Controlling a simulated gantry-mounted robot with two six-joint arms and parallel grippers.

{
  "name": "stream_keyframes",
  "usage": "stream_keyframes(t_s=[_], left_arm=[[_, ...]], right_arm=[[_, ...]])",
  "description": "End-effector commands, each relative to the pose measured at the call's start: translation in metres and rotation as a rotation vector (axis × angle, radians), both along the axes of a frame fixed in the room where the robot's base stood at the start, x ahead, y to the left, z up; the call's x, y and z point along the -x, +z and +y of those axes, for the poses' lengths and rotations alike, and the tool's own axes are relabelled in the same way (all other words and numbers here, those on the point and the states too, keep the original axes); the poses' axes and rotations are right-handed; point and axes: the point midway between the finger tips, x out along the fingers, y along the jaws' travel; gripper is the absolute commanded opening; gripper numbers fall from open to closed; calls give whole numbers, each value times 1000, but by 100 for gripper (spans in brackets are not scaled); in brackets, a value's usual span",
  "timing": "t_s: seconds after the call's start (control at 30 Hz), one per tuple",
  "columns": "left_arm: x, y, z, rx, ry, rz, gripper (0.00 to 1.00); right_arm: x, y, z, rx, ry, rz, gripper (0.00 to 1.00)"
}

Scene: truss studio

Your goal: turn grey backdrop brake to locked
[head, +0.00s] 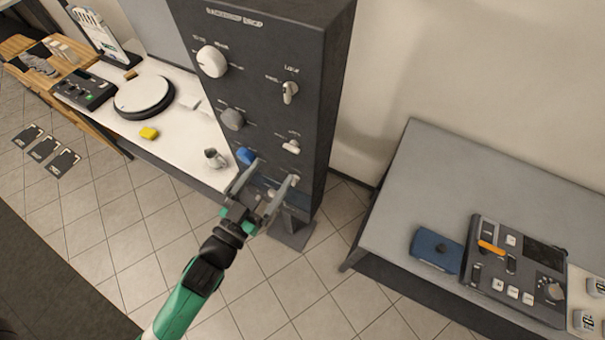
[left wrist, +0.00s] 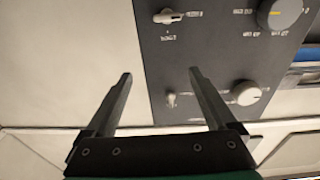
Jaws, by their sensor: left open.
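A dark upright control panel (head: 262,95) carries round knobs on its left and small pale levers on its right. The grey knob (head: 232,119) is in the middle row; it also shows in the left wrist view (left wrist: 280,12). The brake lever (head: 291,147) beside it lies sideways, pointing left in the head view, away from the small label above it; it also shows in the left wrist view (left wrist: 168,16). My left gripper (head: 275,174) is open and empty, in front of the panel's lower part, below this lever. Its fingers partly hide the lowest row. My right gripper is not in view.
The panel also has a white knob (head: 212,61), an upper lever (head: 290,92) turned upright and a blue knob (head: 246,156). A white table (head: 185,135) stands left of it. A grey table (head: 420,190) with a control box (head: 515,270) stands at right.

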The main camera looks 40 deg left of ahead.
Motion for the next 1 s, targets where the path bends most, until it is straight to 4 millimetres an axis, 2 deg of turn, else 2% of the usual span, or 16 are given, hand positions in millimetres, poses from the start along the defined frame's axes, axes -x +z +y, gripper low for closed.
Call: stream_keyframes(t_s=[0.03,0.13,0.37,0.47,0.8,1.0], left_arm=[[13,-29,2,6,9,49,90],[25,-51,5,11,19,94,90],[17,-45,7,11,23,89,90],[2,-44,11,12,24,90,90],[-69,-45,27,11,23,89,90],[-88,-47,31,10,22,89,90]], right_arm=[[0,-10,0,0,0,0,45],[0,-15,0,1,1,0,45],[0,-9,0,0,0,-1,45],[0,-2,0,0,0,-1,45],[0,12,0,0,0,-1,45],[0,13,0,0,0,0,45]])
